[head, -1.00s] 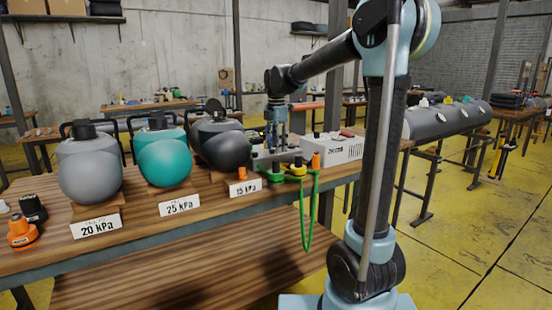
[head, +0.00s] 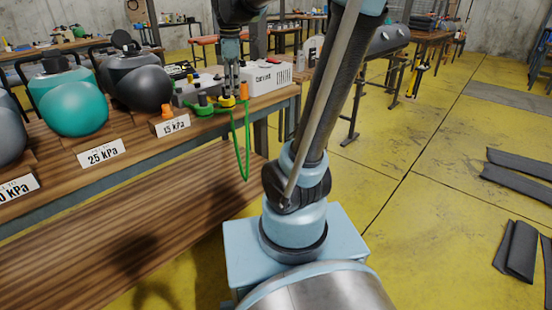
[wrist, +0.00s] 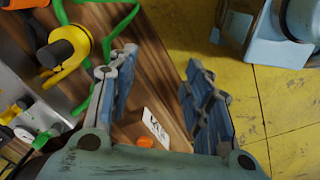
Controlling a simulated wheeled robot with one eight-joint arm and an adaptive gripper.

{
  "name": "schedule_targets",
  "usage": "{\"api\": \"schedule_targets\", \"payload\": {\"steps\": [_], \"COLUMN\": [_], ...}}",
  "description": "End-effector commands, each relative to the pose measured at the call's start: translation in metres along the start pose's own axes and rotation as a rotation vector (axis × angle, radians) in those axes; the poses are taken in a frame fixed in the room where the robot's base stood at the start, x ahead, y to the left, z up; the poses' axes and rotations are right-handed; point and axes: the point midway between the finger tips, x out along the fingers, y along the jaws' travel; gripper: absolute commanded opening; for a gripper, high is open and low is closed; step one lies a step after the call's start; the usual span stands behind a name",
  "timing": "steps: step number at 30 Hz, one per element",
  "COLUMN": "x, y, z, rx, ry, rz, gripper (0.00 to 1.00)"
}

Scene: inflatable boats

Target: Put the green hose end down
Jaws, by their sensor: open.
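The green hose (head: 246,150) lies at the right end of the workbench and hangs in a loop over its front edge. A green fitting (head: 204,102) on the bench appears to be its end. A yellow fitting (head: 227,102) and an orange one (head: 243,91) stand just right of it. My gripper (head: 232,90) points down close above the yellow fitting. In the wrist view my gripper (wrist: 158,62) has its fingers apart with nothing held between them. The green hose (wrist: 98,24) passes left of the fingers there, beside the yellow fitting (wrist: 66,52).
A grey box and a white box (head: 268,76) stand behind the fittings. Left along the bench are a dark tank (head: 143,86), a teal tank (head: 75,105) and pressure cards, including 15 kPa (head: 171,126). Yellow floor is open at right; dark strips (head: 517,250) lie there.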

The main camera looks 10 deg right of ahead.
Motion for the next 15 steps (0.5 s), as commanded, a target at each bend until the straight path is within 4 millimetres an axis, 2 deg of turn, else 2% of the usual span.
{"api": "schedule_targets", "payload": {"steps": [1,6,15], "x": [0.007,0.033,0.095], "y": [-0.014,-0.057,-0.131], "z": [0.014,0.051,0.103], "rx": [0.078,0.366,0.873], "ry": [0.002,0.012,0.043], "rz": [0.007,0.032,0.073], "gripper": [0.46,0.46,0.46]}}
